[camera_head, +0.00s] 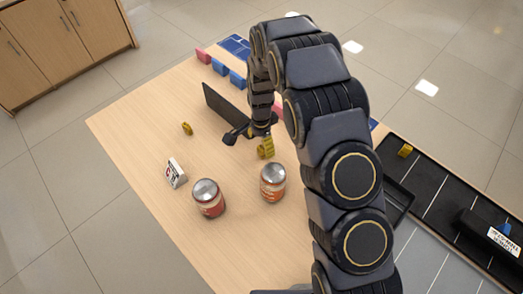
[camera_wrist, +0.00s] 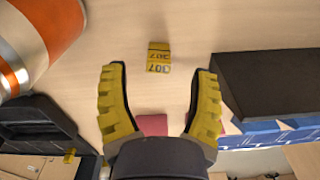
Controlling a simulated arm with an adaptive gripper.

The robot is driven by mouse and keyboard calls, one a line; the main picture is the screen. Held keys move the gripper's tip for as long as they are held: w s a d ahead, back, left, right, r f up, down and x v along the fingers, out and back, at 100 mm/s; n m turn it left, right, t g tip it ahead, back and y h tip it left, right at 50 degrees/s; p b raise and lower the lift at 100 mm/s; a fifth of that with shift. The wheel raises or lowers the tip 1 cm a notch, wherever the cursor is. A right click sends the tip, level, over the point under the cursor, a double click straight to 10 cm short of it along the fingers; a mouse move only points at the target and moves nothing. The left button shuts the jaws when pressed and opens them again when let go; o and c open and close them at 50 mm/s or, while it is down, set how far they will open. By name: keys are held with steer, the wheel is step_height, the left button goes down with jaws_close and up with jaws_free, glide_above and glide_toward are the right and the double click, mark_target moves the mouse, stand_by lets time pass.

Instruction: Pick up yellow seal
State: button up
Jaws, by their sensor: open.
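The yellow seal (camera_wrist: 158,57), a small block with dark printed characters, lies on the table in the wrist view. It sits between and slightly beyond the tips of my gripper (camera_wrist: 160,70), whose yellow-padded fingers are spread with nothing between them. In the head view a small yellow piece (camera_head: 187,128) lies on the table left of my gripper (camera_head: 250,143); it appears to be the same seal. My gripper is above the table there, near the black panel, partly hidden by my arm.
Two jars (camera_head: 208,198) (camera_head: 273,182) and a small white sign (camera_head: 176,173) stand towards the front. A black panel (camera_head: 228,108) stands behind the gripper. Blue (camera_head: 237,80) and pink (camera_head: 203,55) blocks are at the back. A dark tray (camera_head: 440,187) is at right, holding another yellow piece (camera_head: 404,150).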

mark_target(263, 151)
steer(key=f, duration=0.4)
steer(key=shift+w+d+f, duration=0.1)
steer(key=shift+d+f, duration=0.1)
steer(key=shift+f, duration=0.1)
steer(key=c, duration=0.9)
steer(key=shift+r, duration=0.15)
